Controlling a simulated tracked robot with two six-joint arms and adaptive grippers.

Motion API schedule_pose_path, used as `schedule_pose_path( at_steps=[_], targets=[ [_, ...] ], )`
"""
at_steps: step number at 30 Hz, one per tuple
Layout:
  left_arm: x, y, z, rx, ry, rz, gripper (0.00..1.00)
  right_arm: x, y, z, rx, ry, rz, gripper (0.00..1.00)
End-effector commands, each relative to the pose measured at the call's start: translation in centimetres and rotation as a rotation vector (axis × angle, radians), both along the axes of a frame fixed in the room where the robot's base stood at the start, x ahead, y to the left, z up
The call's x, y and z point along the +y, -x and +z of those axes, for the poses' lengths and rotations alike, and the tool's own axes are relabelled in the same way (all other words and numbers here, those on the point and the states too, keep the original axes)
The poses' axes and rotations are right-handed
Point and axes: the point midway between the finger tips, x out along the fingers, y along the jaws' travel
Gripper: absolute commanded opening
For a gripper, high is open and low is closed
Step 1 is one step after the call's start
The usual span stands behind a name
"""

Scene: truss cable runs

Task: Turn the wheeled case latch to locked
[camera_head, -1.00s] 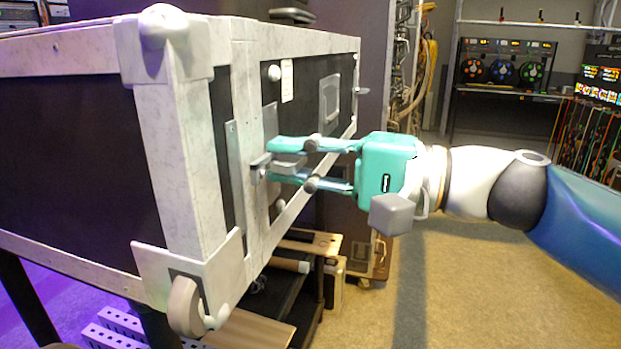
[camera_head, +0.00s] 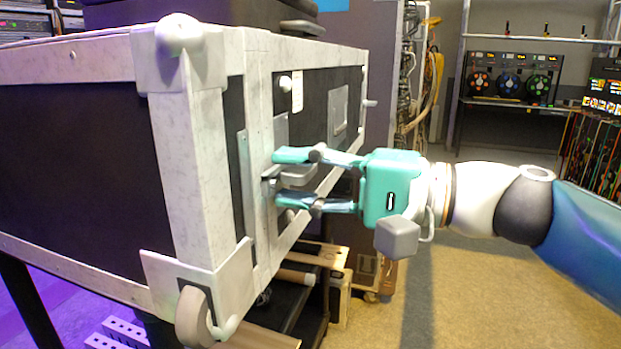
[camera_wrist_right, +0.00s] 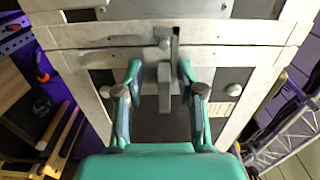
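The wheeled case (camera_head: 195,170) is a large black box with pale metal edges, standing at the left of the head view. Its latch (camera_head: 298,174) is a small grey metal handle on the side facing my right arm. My right gripper (camera_head: 279,178), with teal fingers, is open around the latch, one finger above it and one below. In the right wrist view the latch handle (camera_wrist_right: 165,88) hangs between the spread fingers of the gripper (camera_wrist_right: 160,72), with a gap on each side. Its inner end is partly hidden by the fingers in the head view. My left gripper is not in view.
A caster wheel (camera_head: 194,318) is at the case's lower corner. A low dark shelf with wooden pieces (camera_head: 320,255) stands under the case. Racks with cables (camera_head: 415,70) and a shelf with coloured reels (camera_head: 510,85) are behind. The floor (camera_head: 450,290) below my right arm is clear.

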Motion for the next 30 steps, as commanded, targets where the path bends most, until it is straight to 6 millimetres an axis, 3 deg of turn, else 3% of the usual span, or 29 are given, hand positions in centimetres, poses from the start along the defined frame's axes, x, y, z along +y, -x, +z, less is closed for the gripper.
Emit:
schedule_pose_path(
  at_steps=[8,13,24,30],
  targets=[
    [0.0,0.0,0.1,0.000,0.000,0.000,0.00,-0.2,0.0,0.2,-0.001,-0.003,-0.005,0.36],
    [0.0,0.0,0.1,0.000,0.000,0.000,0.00,-1.5,0.3,0.2,-0.003,-0.005,-0.008,0.36],
    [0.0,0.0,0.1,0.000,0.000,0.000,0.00,-8.1,2.6,0.1,-0.001,-0.003,-0.009,0.36],
    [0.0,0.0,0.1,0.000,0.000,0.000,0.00,-10.8,3.6,0.0,0.000,-0.002,-0.006,0.36]
  ],
)
